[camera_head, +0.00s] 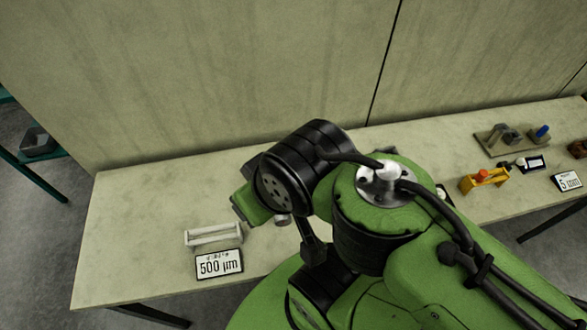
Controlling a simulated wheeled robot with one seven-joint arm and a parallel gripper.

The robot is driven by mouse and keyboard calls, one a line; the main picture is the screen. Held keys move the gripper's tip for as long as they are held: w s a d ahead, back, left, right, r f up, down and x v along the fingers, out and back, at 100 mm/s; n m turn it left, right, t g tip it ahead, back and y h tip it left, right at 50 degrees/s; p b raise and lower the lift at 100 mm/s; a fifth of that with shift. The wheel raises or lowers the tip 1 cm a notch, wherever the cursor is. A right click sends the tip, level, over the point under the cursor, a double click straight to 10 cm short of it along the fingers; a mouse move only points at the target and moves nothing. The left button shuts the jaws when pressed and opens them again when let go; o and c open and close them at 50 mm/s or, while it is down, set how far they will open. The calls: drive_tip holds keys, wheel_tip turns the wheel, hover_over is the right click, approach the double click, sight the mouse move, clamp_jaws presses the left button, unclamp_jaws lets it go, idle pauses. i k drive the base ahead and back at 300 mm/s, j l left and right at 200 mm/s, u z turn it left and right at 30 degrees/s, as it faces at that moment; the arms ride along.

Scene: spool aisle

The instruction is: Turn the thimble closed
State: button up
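A white U-shaped frame (213,235) lies on the bench, left of my arm and behind a "500 µm" card (219,264). A small grey cylinder (283,220) shows to its right, close against my arm. I cannot tell whether it is the thimble or joined to the frame. My green and black arm covers the bench just right of it. A narrow dark part (312,243) below my black wrist joint may belong to my gripper. The fingertips do not show clearly, so their opening and any contact are hidden.
The pale bench (130,220) is clear at its left end, with a wall behind. On the right are a yellow bracket (484,180) with an orange top, a grey fixture (506,138) with a blue part, and a "5 mm" card (567,181). A teal rack (30,175) stands far left.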

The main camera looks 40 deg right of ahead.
sight(280, 221)
drive_tip(key=l+z, duration=0.1)
drive_tip(key=z, duration=0.15)
drive_tip(key=l+z, duration=0.1)
drive_tip(key=z, duration=0.15)
drive_tip(key=k+j, duration=0.1)
drive_tip(key=k, duration=0.45)
drive_tip(key=j, duration=1.45)
drive_tip(key=k+u, duration=0.05)
